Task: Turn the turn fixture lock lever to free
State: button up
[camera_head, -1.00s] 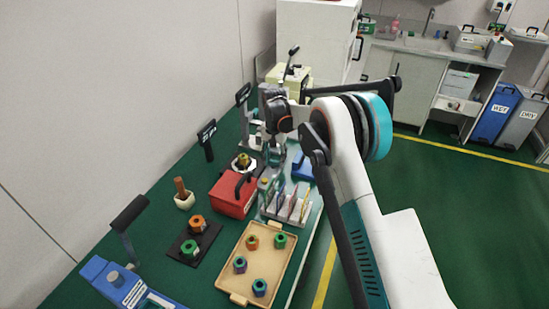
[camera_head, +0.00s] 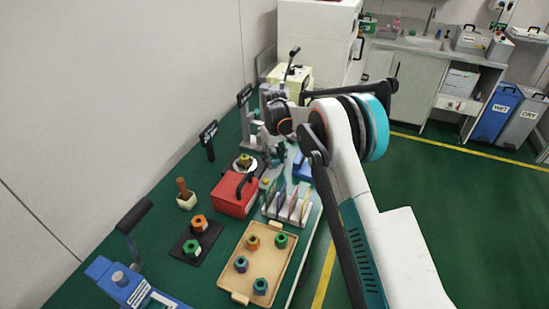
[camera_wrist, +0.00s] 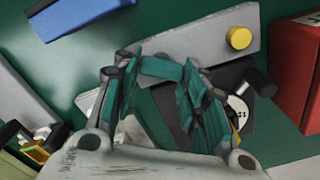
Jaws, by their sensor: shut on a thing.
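The turn fixture (camera_head: 246,171) stands on the green bench behind the red box, with a pale round top and a brass-coloured nut. In the wrist view, part of a pale disc with dark dots (camera_wrist: 238,108) and a dark plate show behind my right finger. A short black cylindrical handle (camera_wrist: 258,82) sticks out beside them. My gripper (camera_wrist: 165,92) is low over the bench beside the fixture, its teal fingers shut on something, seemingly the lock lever. The fingers hide most of what is held. In the head view my gripper (camera_head: 275,156) is small and partly hidden.
A red box (camera_head: 234,194) stands close in front of the fixture. A blue object (camera_wrist: 85,14) lies nearby. A wooden tray (camera_head: 248,277) with several nuts is nearer.

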aim_at(274, 161)
jog(key=n, duration=0.6)
jog(key=shift+a+n, duration=0.1)
jog(key=shift+n, duration=0.2)
jog(key=shift+s, duration=0.1)
dwell(0.4)
jog(key=o, duration=1.1)
jog(key=shift+c, duration=0.2)
notch_tip(274, 161, up, 12)
jog(key=shift+r, duration=0.1)
